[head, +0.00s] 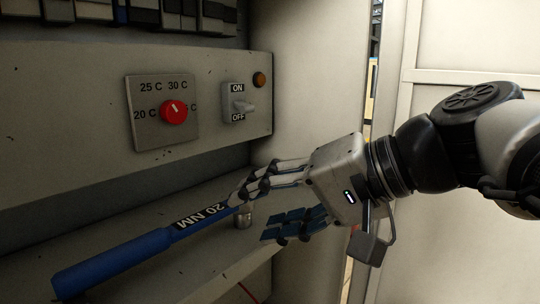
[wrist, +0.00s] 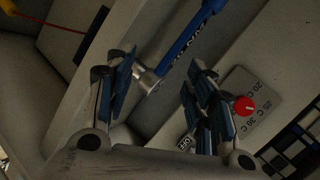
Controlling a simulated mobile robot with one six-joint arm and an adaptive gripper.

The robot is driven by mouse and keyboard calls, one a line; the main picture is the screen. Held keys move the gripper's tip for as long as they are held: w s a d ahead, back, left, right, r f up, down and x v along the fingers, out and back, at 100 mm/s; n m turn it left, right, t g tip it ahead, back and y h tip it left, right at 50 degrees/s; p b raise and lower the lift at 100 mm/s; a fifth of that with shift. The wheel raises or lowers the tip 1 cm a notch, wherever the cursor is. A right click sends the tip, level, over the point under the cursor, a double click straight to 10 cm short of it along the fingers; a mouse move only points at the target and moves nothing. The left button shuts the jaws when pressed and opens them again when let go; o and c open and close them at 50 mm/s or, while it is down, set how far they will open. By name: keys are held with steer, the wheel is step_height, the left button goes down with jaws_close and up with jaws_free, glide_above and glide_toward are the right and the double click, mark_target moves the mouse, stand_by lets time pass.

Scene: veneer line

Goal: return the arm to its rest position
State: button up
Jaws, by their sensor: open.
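My gripper (head: 256,214) is open in the head view, reaching in from the right over the shelf. Its fingers are spread, with the upper one overlapping the far end of a blue torque wrench (head: 125,262) marked 20 NM. The wrench slants across the shelf with its handle toward the lower left. In the wrist view, the wrench (wrist: 190,40) and its metal head show beyond and between the parted fingertips (wrist: 158,68). The fingers do not visibly clamp it; whether one touches it I cannot tell. My arm extends from the right, bent at the wrist.
A panel (head: 60,120) behind the shelf (head: 200,270) carries a red dial (head: 173,112), an ON/OFF switch (head: 238,104) and an amber lamp (head: 259,79). A cabinet side wall (head: 310,70) stands close behind my gripper. A thin red cable (wrist: 62,24) shows in the wrist view.

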steer(key=s+d+f+h, duration=0.3)
steer(key=s+d+f, duration=0.1)
steer(key=f, duration=0.4)
steer(key=s+d+f+n+h, duration=0.1)
steer(key=s+d+f+h, duration=0.3)
steer(key=f, duration=0.5)
steer(key=s+d+f+n+g+h, duration=0.1)
steer(key=s+d+f+h, duration=0.2)
steer(key=s+d+f, duration=0.2)
step_height(320, 180, down, 4)
steer(key=shift+s+d+r+h, duration=0.25)
steer(key=shift+s+d+h, duration=0.05)
steer(key=shift+d, duration=0.5)
steer(key=shift+c, duration=0.4)
